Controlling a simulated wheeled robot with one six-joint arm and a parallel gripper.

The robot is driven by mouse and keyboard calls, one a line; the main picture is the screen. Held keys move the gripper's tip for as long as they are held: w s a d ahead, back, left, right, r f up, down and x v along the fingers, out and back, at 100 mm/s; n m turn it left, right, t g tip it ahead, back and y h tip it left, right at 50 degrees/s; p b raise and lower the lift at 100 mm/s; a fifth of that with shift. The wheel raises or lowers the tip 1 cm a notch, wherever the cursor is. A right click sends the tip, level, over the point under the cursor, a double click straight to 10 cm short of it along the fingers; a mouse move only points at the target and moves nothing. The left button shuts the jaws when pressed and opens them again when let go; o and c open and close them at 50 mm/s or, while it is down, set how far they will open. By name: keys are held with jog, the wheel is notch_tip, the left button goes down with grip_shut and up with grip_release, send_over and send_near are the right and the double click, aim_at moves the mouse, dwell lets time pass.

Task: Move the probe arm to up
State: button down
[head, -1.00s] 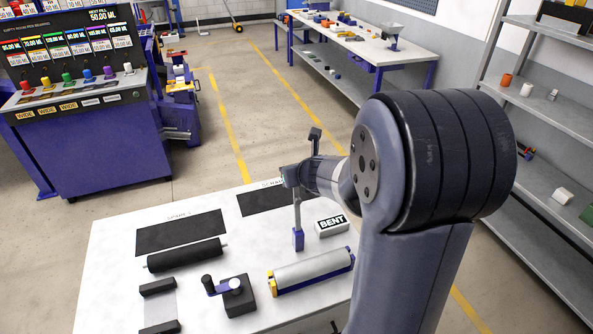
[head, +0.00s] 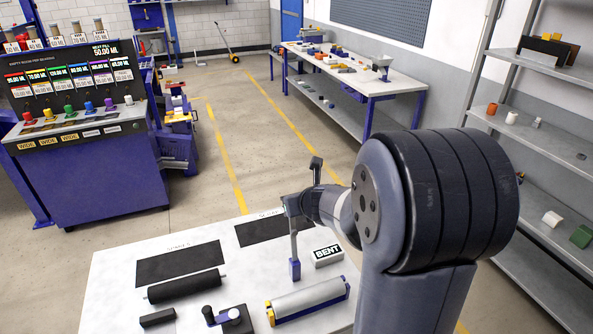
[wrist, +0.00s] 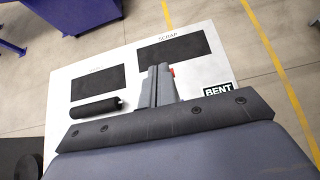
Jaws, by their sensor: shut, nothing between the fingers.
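A small dark block (head: 236,320) stands near the table's front edge, with a short blue arm (head: 217,319) reaching left to an upright black knob (head: 207,311). This looks like the probe arm; its lower part is cut off by the picture's edge. My gripper (head: 286,205) is well above and beyond it, over the far part of the table, beside a grey post with a blue foot (head: 295,269). In the wrist view my gripper's fingers (wrist: 160,84) are together and empty, in front of the dark mat marked SCRAP. The probe arm does not show there.
On the white table (head: 115,290) lie a black roller (head: 186,287), a grey roller on a blue and yellow cradle (head: 308,299), a BENT box (head: 327,256) and two dark mats. A purple console (head: 95,170) stands left, shelves (head: 545,130) right.

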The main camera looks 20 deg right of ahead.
notch_tip(320, 180, up, 7)
dwell(0.8)
jog(key=shift+w+a+r, duration=0.1)
jog(key=shift+r, duration=0.05)
